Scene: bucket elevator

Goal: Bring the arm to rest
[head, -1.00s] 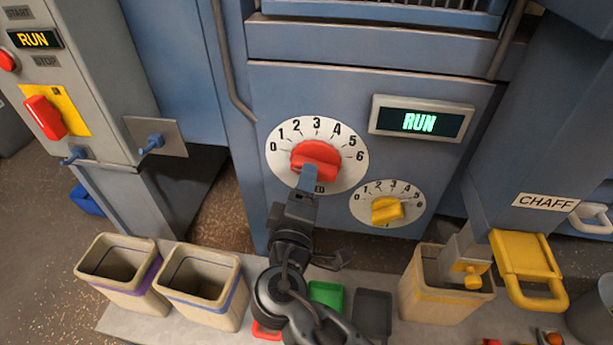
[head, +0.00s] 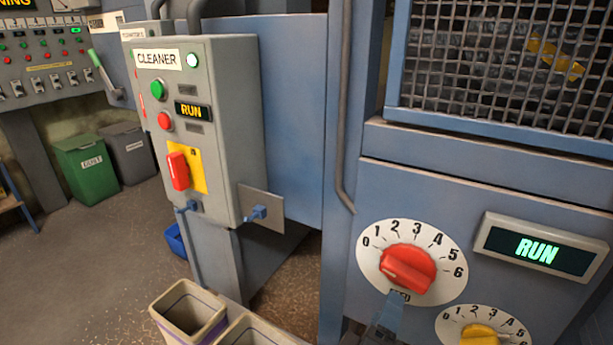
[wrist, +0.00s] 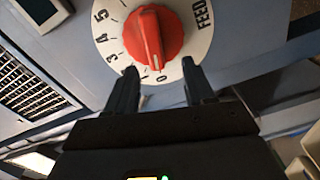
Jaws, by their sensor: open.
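My gripper (head: 391,306) shows at the bottom of the head view, just below the red feed knob (head: 408,268). The knob sits on a white dial (head: 443,264) numbered 0 to 6. In the wrist view my gripper (wrist: 158,86) is open and empty, its two fingers apart in front of the dial's lower edge. The knob (wrist: 153,34) stands beyond the fingertips, with nothing held between them. Its white line points near the 0 end in the wrist view. Most of my arm is out of the head view.
A second dial with a yellow knob (head: 479,335) is at lower right. A display (head: 538,248) reads RUN. The grey cleaner box (head: 225,130) with a red switch (head: 178,171) stands left. Open bins (head: 188,310) stand below. Open floor (head: 90,260) lies at left.

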